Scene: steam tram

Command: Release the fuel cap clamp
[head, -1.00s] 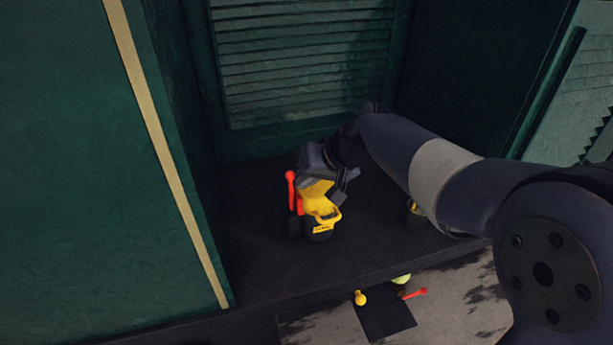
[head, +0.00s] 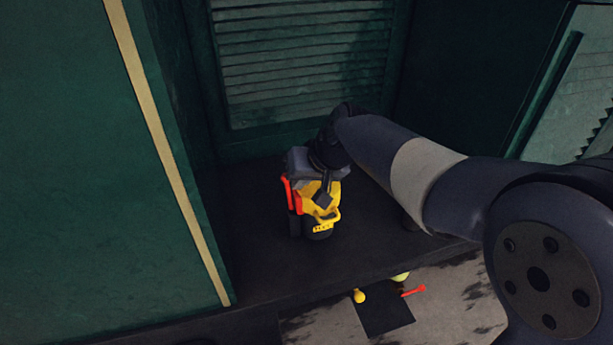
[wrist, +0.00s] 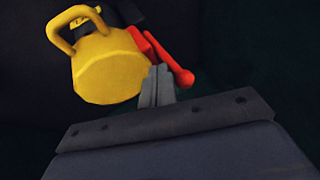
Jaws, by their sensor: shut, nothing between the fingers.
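The yellow fuel cap (head: 314,204) sits on a short dark neck on the dark ledge, with a yellow handle loop on its front right side. The red clamp lever (head: 291,194) stands upright along the cap's left side. In the wrist view the yellow cap (wrist: 108,68) is at upper left and the red lever (wrist: 172,58) lies just right of it. My gripper (wrist: 157,82) is shut, with its fingertips at the red lever's lower side beside the cap. I cannot tell whether they touch it. In the head view my gripper (head: 322,195) partly covers the cap.
A green panel with a tan strip (head: 165,140) stands at left. A louvred green panel (head: 305,65) is behind the cap. Below the ledge's front edge (head: 350,275) are a yellow knob (head: 359,296) and a red lever (head: 413,291). The ledge's left part is clear.

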